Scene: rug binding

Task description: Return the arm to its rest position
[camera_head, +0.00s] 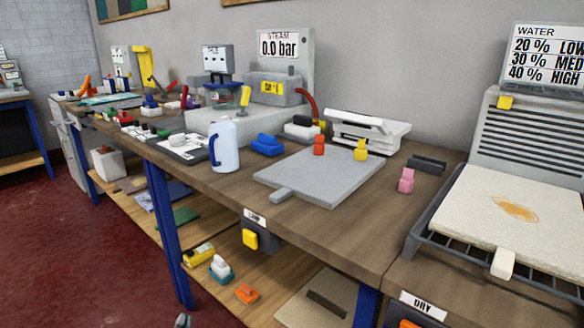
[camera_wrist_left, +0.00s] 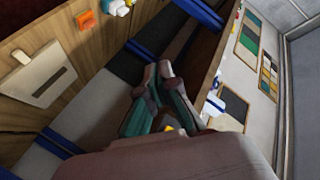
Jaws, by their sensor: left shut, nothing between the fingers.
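My left gripper (camera_head: 183,321) barely shows at the bottom edge of the head view, low in front of the workbench (camera_head: 330,235). Only its grey tips are in that picture. In the left wrist view its two fingers (camera_wrist_left: 158,72) are together at the tips, with nothing between them. It is apart from the bench and from everything on it. My right gripper is in neither view.
A grey board (camera_head: 320,175), a white jug (camera_head: 224,146) and a steam unit (camera_head: 270,88) stand on the bench. A rack with a stained cream rug piece (camera_head: 510,240) is at the right. A lower shelf (camera_head: 215,240) holds small items. The red floor (camera_head: 60,240) is clear at left.

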